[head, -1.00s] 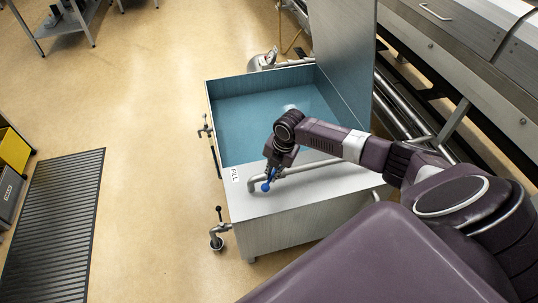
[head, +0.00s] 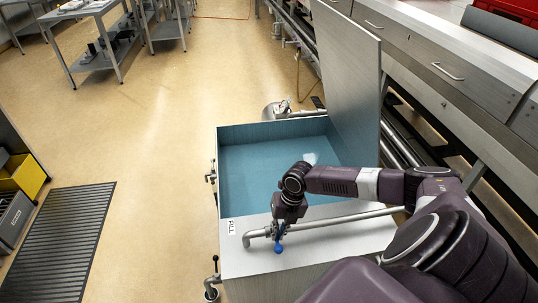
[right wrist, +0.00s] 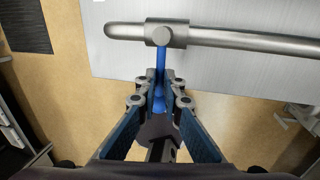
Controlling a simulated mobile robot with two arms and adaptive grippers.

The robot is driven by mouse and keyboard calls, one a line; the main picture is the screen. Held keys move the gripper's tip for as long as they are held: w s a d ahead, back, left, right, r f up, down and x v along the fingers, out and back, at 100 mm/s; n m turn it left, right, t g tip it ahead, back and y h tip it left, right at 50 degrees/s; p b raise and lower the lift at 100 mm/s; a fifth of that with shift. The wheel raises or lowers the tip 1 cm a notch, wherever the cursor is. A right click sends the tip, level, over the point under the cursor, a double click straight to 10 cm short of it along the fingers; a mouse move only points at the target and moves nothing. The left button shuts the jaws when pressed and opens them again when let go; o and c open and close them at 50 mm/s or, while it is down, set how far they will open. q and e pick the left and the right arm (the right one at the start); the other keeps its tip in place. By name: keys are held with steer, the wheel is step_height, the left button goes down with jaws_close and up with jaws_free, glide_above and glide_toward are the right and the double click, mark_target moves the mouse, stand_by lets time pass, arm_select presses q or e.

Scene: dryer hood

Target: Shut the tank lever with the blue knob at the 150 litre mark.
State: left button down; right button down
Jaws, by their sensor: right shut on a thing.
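The tank (head: 222,165) is an open metal box with a blue inside; I cannot make out any litre marks or read the water level. A fill pipe (head: 340,219) crosses its near top panel, beside a FILL label (head: 231,227). The lever's blue knob (head: 278,249) shows just below my right gripper (head: 281,231). In the right wrist view the blue lever (right wrist: 160,62) stands square to the pipe (right wrist: 250,40). My right gripper (right wrist: 160,92) is shut on the lever; its fingers partly hide the knob end. My left gripper is not in view.
The raised lid (head: 355,85) stands at the tank's right. Another valve with a black knob (head: 214,277) is at the tank's near left corner. A dark floor grate (head: 62,240) lies left. A long metal machine (head: 440,70) runs along the right. The floor between is clear.

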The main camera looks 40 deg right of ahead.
steer(key=shift+d, duration=0.1)
stand_by(0.4)
steer(key=c, duration=2)
jaws_free()
steer(key=shift+c, duration=0.2)
step_height(320, 180, up, 12)
steer(key=s+d, duration=0.1)
steer(key=d, duration=0.1)
steer(key=shift+s+f, duration=0.1)
steer(key=shift+f, duration=0.05)
